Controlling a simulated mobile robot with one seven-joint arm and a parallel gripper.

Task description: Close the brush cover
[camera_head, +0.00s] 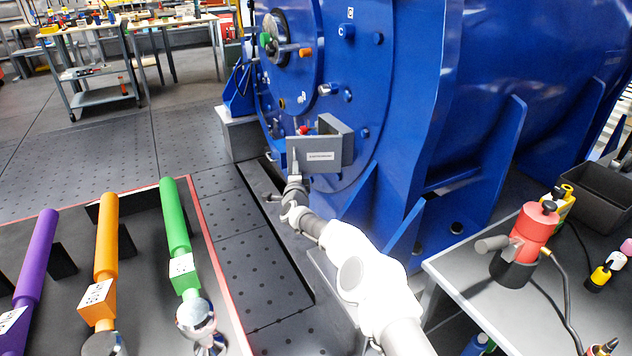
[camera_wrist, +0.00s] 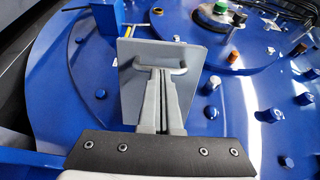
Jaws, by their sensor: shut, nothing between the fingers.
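In the wrist view the cover (camera_wrist: 134,98) lies straight ahead, behind my fingers. My gripper (camera_head: 296,172) is shut and empty, just in front of the cover's lower edge. In the wrist view its fingertips (camera_wrist: 160,72) overlap the plate; I cannot tell whether they touch it.
A blue motor flange with bolts surrounds the cover. An orange peg (camera_head: 305,52) and a green knob (camera_head: 264,39) stick out above. A bench (camera_head: 455,275) with a red tool (camera_head: 532,230) is at right. A dark table (camera_head: 140,255) with coloured bars is at left.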

